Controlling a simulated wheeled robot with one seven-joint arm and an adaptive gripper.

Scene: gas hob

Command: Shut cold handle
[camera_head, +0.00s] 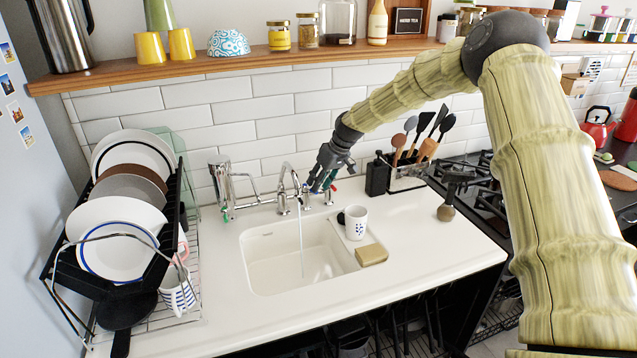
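The chrome tap (289,180) stands at the back of the white sink (262,263), its curved spout over the basin. A thin stream of water (301,240) runs from it. My gripper (316,184) reaches down from the upper right to just right of the spout, at the tap's right side. The cold handle cannot be made out clearly; small coloured bits and chrome show around my fingers, which hide that part of the tap. I cannot tell whether my fingers touch a handle or how far apart they are.
A white mug (355,222) and a tan sponge (371,255) sit at the sink's right edge. A black soap bottle (377,174) and a utensil holder (407,178) stand right of my gripper. A full dish rack (125,235) is left. A shelf (235,61) runs above.

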